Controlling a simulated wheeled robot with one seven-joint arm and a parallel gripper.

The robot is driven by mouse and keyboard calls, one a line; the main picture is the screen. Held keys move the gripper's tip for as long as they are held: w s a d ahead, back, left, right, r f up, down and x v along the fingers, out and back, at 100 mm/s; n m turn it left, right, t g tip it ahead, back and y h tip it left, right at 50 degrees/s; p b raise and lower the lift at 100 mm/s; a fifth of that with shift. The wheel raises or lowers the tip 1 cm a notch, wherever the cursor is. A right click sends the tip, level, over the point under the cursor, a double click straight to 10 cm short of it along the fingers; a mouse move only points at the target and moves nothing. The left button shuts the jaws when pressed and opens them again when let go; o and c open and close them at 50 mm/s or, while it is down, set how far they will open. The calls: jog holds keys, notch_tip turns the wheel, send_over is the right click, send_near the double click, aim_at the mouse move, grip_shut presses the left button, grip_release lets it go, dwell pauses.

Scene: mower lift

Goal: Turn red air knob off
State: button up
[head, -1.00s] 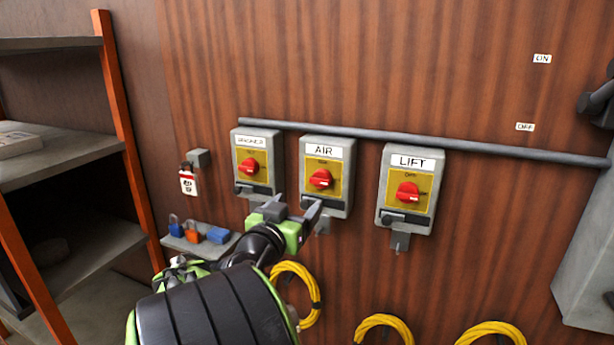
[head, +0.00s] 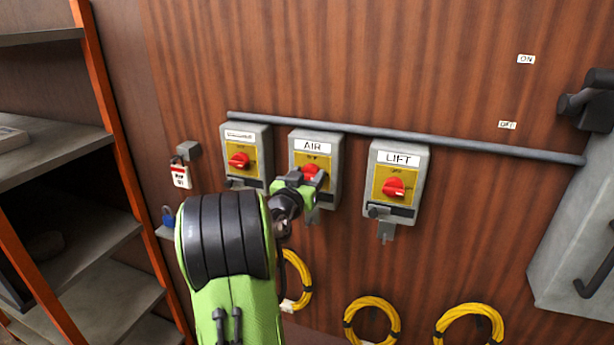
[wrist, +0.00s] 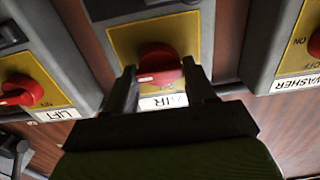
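The red air knob (head: 311,173) sits on the yellow plate of the grey box labelled AIR (head: 333,170), the middle of three boxes on the wood wall. My gripper (head: 308,182) is in front of it and covers its lower part in the head view. In the wrist view the red air knob (wrist: 158,62) lies between the tips of my gripper (wrist: 160,80), which are spread apart. A gap shows on each side, so the fingers look open around or just before the knob; the exact depth is unclear.
The LIFT box with its red knob (head: 394,187) is to the right, and another box with a red knob (head: 239,160), labelled WASHER in the wrist view, is to the left. A grey pipe (head: 450,145) runs above. A shelf (head: 50,155) stands at left.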

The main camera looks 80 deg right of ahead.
jog(key=c, duration=0.5)
jog(key=shift+c, duration=0.2)
jog(key=shift+n, duration=0.4)
jog(key=shift+w+f+n+b, duration=0.1)
jog(key=shift+n+b, duration=0.55)
jog(key=shift+n, duration=0.35)
jog(key=n+b, duration=0.1)
jog(key=n, duration=0.3)
jog(key=shift+w+n, duration=0.1)
jog(key=shift+n, duration=0.2)
jog(key=n, duration=0.5)
jog(key=n+p, duration=0.2)
jog(key=n, duration=0.3)
jog(key=shift+f, duration=0.1)
jog(key=shift+n, duration=0.4)
